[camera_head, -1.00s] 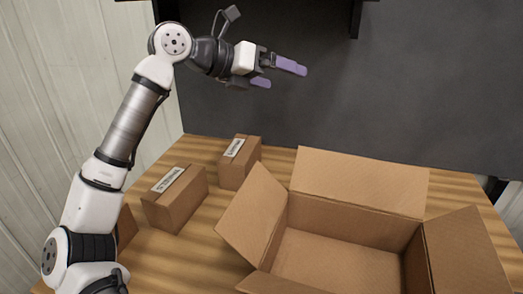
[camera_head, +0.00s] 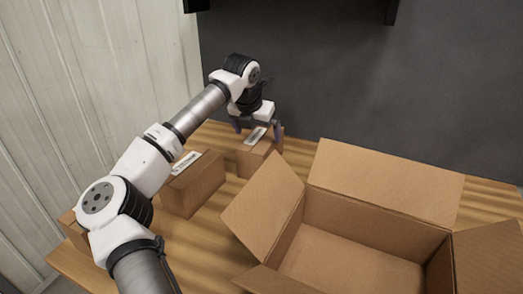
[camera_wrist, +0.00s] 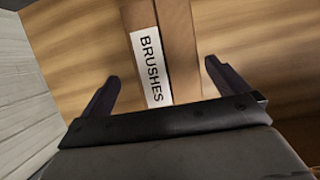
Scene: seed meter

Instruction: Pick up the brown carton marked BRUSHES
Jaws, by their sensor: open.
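The brown carton marked BRUSHES (camera_head: 252,164) stands at the back of the wooden table, left of the large open box. Its white label reads BRUSHES in the wrist view, where the carton's top (camera_wrist: 183,50) lies between my two fingers. My gripper (camera_head: 258,129) points down at this carton, one finger on each side of it in the picture. My gripper (camera_wrist: 162,72) is open, with gaps between the fingers and the carton's sides. How far the fingertips reach down beside the carton I cannot tell.
A second labelled carton (camera_head: 196,188) stands nearer on the left, close to my arm. Part of a third carton (camera_head: 74,231) shows behind my arm. A large open box (camera_head: 385,182) with spread flaps fills the right. A dark wall stands behind the table.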

